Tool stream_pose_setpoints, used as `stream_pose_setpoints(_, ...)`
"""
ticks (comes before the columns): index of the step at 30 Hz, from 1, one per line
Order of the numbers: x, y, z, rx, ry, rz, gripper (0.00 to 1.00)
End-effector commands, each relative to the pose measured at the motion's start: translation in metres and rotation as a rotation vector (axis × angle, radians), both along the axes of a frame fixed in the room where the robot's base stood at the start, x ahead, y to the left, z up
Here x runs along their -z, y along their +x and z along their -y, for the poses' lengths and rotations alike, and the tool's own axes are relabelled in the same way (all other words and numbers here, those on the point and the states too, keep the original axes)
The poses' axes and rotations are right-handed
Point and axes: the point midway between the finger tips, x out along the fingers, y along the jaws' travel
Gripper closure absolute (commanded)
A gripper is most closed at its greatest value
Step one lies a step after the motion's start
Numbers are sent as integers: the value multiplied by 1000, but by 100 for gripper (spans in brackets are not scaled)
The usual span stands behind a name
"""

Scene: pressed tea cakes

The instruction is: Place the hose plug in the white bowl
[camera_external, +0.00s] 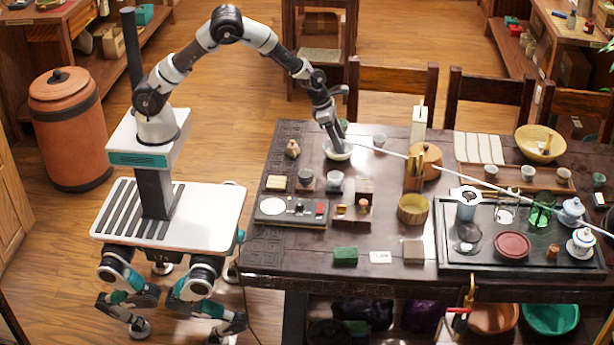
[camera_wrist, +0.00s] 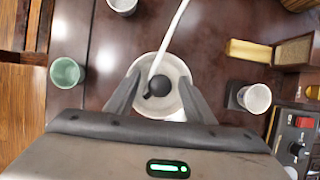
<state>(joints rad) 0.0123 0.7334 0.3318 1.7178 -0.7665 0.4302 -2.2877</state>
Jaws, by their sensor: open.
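The white bowl (camera_external: 337,155) stands on the dark table near its far left part. In the wrist view the bowl (camera_wrist: 147,68) lies straight below my gripper. The hose plug (camera_wrist: 160,86), a dark round end on a white hose, appears inside the bowl's rim from above; whether it touches the bottom I cannot tell. My gripper (camera_external: 336,143) points down at the bowl. In the wrist view my gripper (camera_wrist: 158,92) is open, its fingers on either side of the plug with gaps visible. The plug is hidden in the external view.
The white hose (camera_external: 450,172) runs right across the table. A green cup (camera_wrist: 67,73) and a white cup (camera_wrist: 254,98) stand either side of the bowl. A wooden pot (camera_external: 425,160), a tea tray (camera_external: 480,262) and a control box (camera_external: 293,209) crowd the table.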

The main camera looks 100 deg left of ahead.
Motion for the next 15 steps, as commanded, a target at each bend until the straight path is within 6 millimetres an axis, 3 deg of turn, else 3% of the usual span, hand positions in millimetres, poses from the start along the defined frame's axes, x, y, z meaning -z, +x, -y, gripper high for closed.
stream_pose_setpoints(15, -6, 0, 0, 0, 0, 0, 51)
